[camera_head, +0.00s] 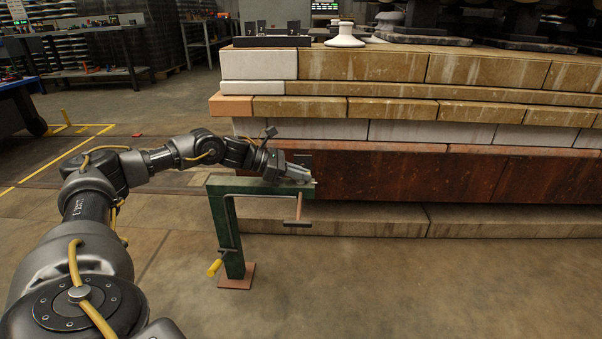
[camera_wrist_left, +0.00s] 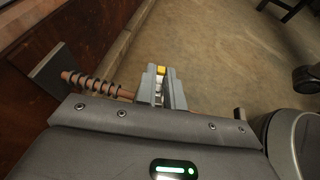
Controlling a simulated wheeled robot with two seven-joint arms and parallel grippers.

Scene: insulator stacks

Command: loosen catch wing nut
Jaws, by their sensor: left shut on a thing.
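My left gripper (camera_head: 297,174) is at the right end of the top bar of a green stand (camera_head: 217,200), in front of the brown wall. In the left wrist view its two grey fingers (camera_wrist_left: 161,88) are closed around a small pale piece with a yellow end (camera_wrist_left: 161,71). This appears to be the wing nut, mostly hidden by the fingers. Beside the fingers, a copper rod with a dark spring (camera_wrist_left: 92,84) runs to a dark plate (camera_wrist_left: 48,73). Below the bar in the head view hangs a copper rod (camera_head: 299,206) with a dark crosspiece. My right gripper is not in view.
The stand has a yellow handle (camera_head: 214,268) low on its post and a reddish foot plate (camera_head: 237,276) on the floor. A large layered stack (camera_head: 400,180) rises close behind it. The concrete floor in front and to the right is clear.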

